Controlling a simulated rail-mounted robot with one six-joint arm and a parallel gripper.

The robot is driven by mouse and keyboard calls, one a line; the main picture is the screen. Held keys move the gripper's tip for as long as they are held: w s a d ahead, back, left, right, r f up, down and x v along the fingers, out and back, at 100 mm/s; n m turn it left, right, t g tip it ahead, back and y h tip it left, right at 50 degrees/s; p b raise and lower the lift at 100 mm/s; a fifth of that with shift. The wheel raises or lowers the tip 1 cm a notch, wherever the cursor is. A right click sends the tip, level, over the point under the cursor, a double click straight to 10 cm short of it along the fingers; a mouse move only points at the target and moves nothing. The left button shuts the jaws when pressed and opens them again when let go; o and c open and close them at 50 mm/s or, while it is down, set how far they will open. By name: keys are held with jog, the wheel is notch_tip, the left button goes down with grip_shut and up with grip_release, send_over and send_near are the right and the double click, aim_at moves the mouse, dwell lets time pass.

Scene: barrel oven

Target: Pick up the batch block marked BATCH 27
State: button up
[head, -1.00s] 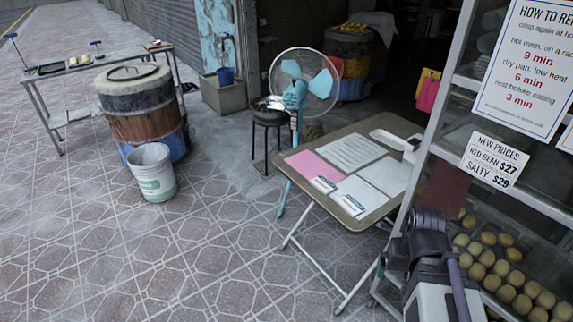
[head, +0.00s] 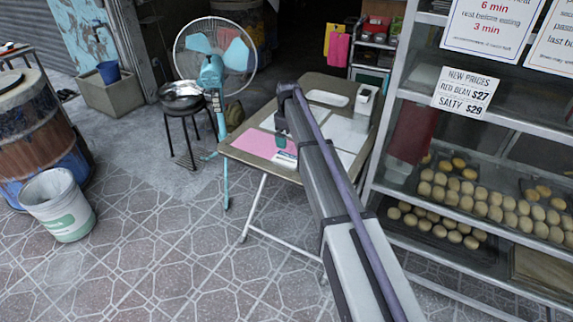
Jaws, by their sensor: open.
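A folding table (head: 243,143) stands in the middle of the head view, with a pink sheet and white papers on it. A small white block with a blue band (head: 286,158) lies at the table's near edge. Its marking is too small to read, so I cannot tell whether it is BATCH 27. My gripper (head: 286,143) is open, small in the view, and hangs over the pink sheet just behind this block. I cannot tell its height or whether it touches anything. My arm hides part of the table's near side and its papers.
A glass display rack (head: 380,150) with several trays of buns stands close on the right. A teal fan (head: 210,75) and a stool with a pan (head: 181,97) are left of the table. A white bucket (head: 58,205) stands on the left. The tiled floor in front is clear.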

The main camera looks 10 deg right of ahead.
aim_at(287, 159)
jog(key=f+b, duration=0.6)
jog(key=f, duration=0.1)
jog(key=f+b, duration=0.3)
jog(key=shift+a+f, duration=0.25)
jog(key=shift+a, duration=0.05)
jog(key=shift+r, duration=0.25)
jog(key=c, duration=0.9)
jog(key=shift+c, duration=0.2)
